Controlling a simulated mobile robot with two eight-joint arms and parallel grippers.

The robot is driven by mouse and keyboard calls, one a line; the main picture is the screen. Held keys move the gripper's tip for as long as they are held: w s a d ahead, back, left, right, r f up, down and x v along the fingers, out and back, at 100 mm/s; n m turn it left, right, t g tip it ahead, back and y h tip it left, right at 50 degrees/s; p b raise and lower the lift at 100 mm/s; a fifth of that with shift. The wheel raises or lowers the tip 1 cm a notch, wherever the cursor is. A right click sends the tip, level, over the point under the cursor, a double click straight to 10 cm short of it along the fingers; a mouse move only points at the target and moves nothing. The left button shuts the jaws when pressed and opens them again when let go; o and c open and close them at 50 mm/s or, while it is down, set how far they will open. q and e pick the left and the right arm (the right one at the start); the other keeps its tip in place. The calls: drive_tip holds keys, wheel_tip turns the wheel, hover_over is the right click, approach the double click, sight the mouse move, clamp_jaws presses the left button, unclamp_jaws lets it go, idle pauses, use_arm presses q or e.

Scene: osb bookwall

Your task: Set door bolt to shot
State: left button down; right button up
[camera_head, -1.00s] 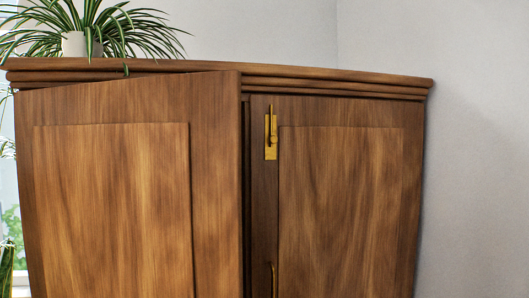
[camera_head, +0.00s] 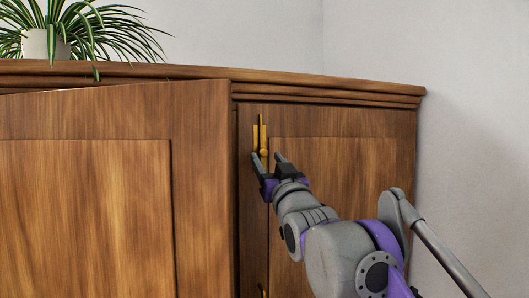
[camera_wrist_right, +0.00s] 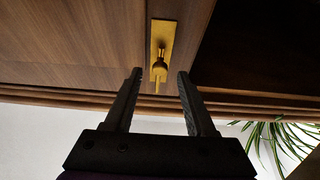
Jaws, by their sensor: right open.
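The brass door bolt (camera_head: 259,133) is mounted upright at the top of the right cabinet door (camera_head: 335,200), near that door's left edge. Its rod shows above the plate, and its knob is low on the plate. The bolt also shows in the right wrist view (camera_wrist_right: 160,50), upside down there, with the knob between my finger lines. My right gripper (camera_head: 268,160) is open, its fingers at the knob's height or just below it. In the wrist view the jaws (camera_wrist_right: 158,78) are empty; I cannot tell whether they touch the knob. My left gripper is not in view.
The left cabinet door (camera_head: 110,190) stands ajar, its edge close to the left of the bolt. The cornice (camera_head: 330,93) overhangs above the bolt. A potted spider plant (camera_head: 60,40) stands on top. A grey wall (camera_head: 470,130) is at right.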

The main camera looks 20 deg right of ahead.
sight(262, 152)
drive_tip(key=shift+x, duration=1.35)
drive_tip(key=shift+c, duration=0.2)
clamp_jaws()
